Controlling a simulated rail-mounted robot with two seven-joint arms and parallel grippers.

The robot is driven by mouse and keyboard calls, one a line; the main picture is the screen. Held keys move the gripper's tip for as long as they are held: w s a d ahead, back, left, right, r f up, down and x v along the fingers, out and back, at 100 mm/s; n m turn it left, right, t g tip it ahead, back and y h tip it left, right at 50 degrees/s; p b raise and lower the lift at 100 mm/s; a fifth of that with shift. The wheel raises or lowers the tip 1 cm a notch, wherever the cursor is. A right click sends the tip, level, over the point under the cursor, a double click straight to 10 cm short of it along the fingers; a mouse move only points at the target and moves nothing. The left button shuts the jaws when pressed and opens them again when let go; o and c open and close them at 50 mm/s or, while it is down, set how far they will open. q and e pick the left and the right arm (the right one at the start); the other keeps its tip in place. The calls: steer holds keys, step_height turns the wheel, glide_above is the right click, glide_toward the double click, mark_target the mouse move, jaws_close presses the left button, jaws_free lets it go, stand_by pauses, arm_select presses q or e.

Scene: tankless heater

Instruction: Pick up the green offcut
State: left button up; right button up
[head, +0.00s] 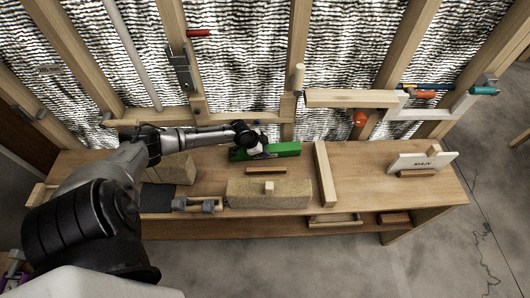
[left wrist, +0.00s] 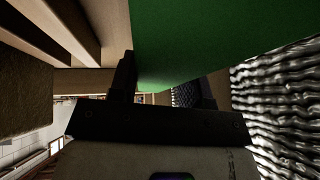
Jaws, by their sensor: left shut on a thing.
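The green offcut (head: 284,149) is a bright green block near the back edge of the wooden bench, left of a tan wooden bar. My left gripper (head: 262,153) reaches in from the left and is shut on the offcut's left part. In the left wrist view the green offcut (left wrist: 215,40) fills the upper middle, between the two dark fingers of my left gripper (left wrist: 165,85). I cannot tell whether the offcut still touches the bench. My right gripper is not in view.
A stud wall with silvery lining (head: 245,60) stands close behind. Bench space between bar and sign is clear.

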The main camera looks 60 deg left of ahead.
mark_target(245, 152)
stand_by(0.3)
arm_select(q)
steer(key=shift+r, duration=0.65)
steer(key=s, duration=0.2)
steer(key=s+a, duration=0.1)
steer(key=s, duration=0.2)
steer(key=s+p, duration=0.1)
steer(key=s, duration=0.1)
steer(key=shift+s+a, duration=0.25)
step_height(245, 152, up, 14)
steer(key=p, duration=0.4)
steer(key=shift+s+f, duration=0.2)
